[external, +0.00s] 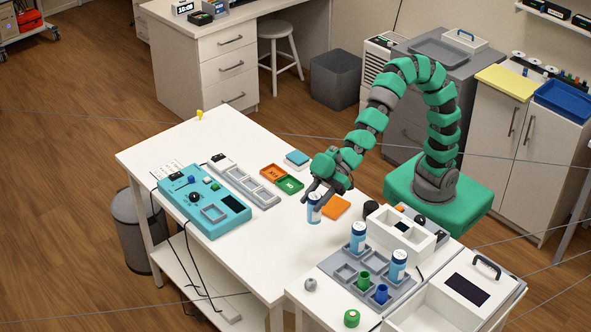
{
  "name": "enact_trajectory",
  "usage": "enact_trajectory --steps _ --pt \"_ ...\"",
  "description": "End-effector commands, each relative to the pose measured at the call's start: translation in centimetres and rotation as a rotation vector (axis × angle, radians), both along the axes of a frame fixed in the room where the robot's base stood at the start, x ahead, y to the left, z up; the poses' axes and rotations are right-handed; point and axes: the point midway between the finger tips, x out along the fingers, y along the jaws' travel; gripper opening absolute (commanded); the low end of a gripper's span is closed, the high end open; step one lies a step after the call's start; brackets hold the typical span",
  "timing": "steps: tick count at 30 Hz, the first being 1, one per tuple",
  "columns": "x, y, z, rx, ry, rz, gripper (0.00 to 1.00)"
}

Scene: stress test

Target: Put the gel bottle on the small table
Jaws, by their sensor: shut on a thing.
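My gripper (313,193), at the end of the green and grey arm, points down over the white table. It is shut on a blue and white bottle (314,211), which seems to be the gel bottle. The bottle is upright at or just above the white tabletop (255,258); I cannot tell whether its base touches. The fingers hide its upper part. Two similar bottles stand in the grey tray at the right, one near the back (358,240) and one at the right (398,266). I cannot tell which surface is the small table.
An orange square (336,207) lies right of the held bottle. Orange and green trays (289,184) lie to its left, with a grey slotted rack (245,183) and a teal device (207,213) beyond. The grey tray (341,289) also holds green and blue cups. The front tabletop is clear.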

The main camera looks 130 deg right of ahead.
Motion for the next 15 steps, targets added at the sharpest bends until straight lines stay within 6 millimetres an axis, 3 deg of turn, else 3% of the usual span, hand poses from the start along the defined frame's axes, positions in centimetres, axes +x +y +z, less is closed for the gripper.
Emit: enact_trajectory --steps 3,15 --pt "0.9 1.4 0.2 -0.007 0.004 -0.081 0.12" --pt "2.5 3.5 1.0 -0.006 -0.001 -0.287 0.12"
